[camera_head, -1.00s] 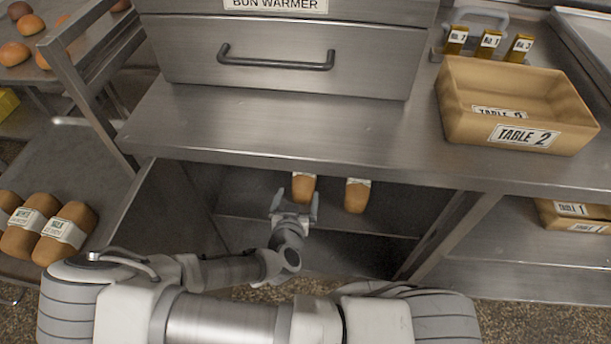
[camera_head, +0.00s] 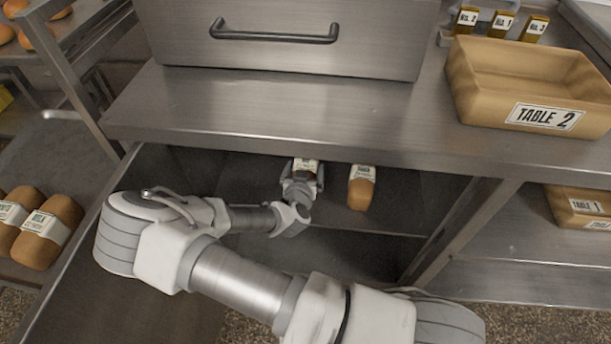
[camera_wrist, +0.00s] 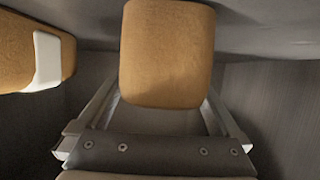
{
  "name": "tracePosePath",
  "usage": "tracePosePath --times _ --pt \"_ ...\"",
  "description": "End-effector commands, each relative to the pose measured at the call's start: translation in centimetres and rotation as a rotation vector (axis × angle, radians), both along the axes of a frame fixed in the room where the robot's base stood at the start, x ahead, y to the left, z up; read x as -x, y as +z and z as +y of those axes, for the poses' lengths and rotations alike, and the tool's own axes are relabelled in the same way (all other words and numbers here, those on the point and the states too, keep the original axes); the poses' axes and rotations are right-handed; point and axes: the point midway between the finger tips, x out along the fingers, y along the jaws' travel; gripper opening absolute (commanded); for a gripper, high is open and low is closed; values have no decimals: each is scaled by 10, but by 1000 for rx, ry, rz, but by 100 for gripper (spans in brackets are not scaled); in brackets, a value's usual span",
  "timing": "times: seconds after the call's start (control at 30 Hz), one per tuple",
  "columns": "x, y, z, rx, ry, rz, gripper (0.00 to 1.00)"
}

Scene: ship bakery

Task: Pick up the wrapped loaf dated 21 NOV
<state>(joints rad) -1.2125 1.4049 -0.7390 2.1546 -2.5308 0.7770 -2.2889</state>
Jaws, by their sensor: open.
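Two wrapped loaves lie on the shelf inside the open compartment under the counter. In the head view the left loaf (camera_head: 305,166) is mostly hidden by my gripper (camera_head: 303,176), with a bit of its label showing. In the wrist view its brown end (camera_wrist: 168,55) lies between the fingers of my open gripper (camera_wrist: 165,105). I cannot tell whether the fingers touch it. The right loaf (camera_head: 361,188) lies apart, with a white label; it shows at the left of the wrist view (camera_wrist: 18,52). No date is readable on either loaf.
The counter edge (camera_head: 300,140) overhangs the compartment, with its side wall (camera_head: 125,215) to the left. A TABLE 2 box (camera_head: 480,95) stands on the counter. More wrapped loaves (camera_head: 48,235) lie on a rack at left. A TABLE 1 box (camera_head: 572,206) sits lower right.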

Motion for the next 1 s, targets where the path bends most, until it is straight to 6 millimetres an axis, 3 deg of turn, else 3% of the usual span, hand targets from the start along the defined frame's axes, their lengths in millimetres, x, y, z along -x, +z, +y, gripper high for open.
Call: tracePosePath --times 0.1,0.3,0.77,1.0 --pt "-10 -5 -2 0 0 -1 100" --pt "-10 -3 -2 0 1 0 98" --pt "-10 -3 -2 0 1 0 15" --pt "-10 -2 -2 0 1 -1 13"
